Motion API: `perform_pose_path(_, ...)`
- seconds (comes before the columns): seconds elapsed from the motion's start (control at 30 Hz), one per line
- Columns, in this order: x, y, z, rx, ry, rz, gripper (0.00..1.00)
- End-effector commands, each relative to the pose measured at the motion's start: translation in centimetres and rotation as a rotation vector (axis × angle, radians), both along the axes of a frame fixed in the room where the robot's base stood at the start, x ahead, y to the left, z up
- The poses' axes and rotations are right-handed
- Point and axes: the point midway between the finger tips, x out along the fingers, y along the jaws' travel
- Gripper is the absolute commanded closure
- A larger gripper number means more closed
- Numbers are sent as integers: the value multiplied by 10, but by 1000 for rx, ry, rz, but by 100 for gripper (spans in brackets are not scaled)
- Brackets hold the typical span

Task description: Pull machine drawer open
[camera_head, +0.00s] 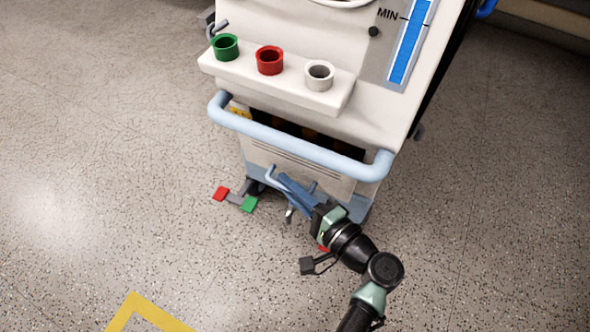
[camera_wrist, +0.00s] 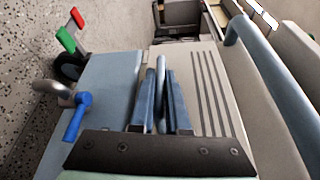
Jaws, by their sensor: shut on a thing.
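The white machine (camera_head: 340,110) stands upright on the floor. Low on its front is a pale panel with slots (camera_head: 300,165), also seen in the wrist view (camera_wrist: 208,90). A thin light-blue handle (camera_head: 270,172) sits at this panel's lower part. My gripper (camera_head: 288,184) reaches it from the front right. In the wrist view, the blue fingers of my gripper (camera_wrist: 162,85) are shut around the handle (camera_wrist: 161,68), which shows between them. How far the drawer stands out from the machine is hard to tell.
A thick light-blue push bar (camera_head: 290,142) crosses the front above my gripper. Red (camera_head: 221,194) and green (camera_head: 249,204) pedals lie low at the left. A blue lever (camera_wrist: 78,115) is near the fingers. The speckled floor (camera_head: 110,200) in front is clear.

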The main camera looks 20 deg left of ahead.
Motion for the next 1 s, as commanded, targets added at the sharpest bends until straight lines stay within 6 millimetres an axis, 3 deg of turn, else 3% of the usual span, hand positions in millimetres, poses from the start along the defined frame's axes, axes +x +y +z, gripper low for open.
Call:
perform_pose_path(0.4,-105,3,5,-1,8,-4,100)
perform_pose_path(0.6,-147,4,4,0,4,-5,100)
perform_pose_path(0.8,-174,5,3,1,1,-5,100)
perform_pose_path(1.0,-187,5,1,0,0,-4,100)
